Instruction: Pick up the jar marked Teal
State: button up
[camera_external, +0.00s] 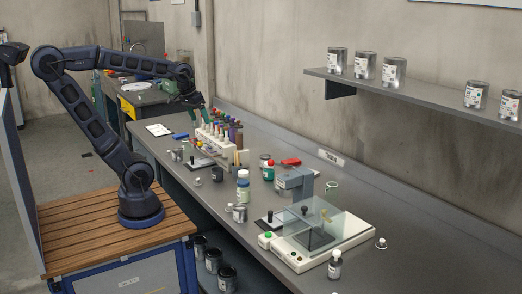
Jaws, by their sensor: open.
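No label reading Teal can be made out at this size, so I cannot tell which jar it is. A white jar with a bluish-green band (243,188) stands upright mid-bench. A rack of small coloured bottles (222,133) stands further back on the bench. My gripper (198,108) is open, pointing down above the rear end of that rack, well apart from the mid-bench jars. Its fingertips are small and partly lost against the bottles.
A small bottle (335,264) stands at the front edge. Metal cans (394,72) line the wall shelf (430,98).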

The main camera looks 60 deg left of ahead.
jog(key=w+f+n+g, duration=0.15)
jog(key=w+n, duration=0.25)
jog(key=w, duration=0.6)
jog(key=n+g, duration=0.3)
jog(key=n, duration=0.6)
send_over(269, 169)
jog(key=a, duration=0.3)
jog(key=shift+t, duration=0.25)
jog(key=f, duration=1.3)
jog(key=w+f, duration=0.1)
jog(key=f, duration=0.6)
jog(key=shift+d+f, duration=0.25)
jog(key=shift+w+f, duration=0.1)
jog(key=shift+f, duration=0.35)
notch_tip(269, 169, down, 5)
jog(key=shift+f, duration=0.15)
jog(key=shift+w+d+f, duration=0.1)
jog(key=shift+d+f, duration=0.05)
jog(key=shift+f, duration=1.15)
jog(key=shift+d+f, duration=0.1)
jog(key=shift+f, duration=1.15)
jog(key=c, duration=1.1)
jog(key=shift+r, duration=0.1)
jog(key=shift+c, duration=0.2)
jog(key=shift+r, duration=0.1)
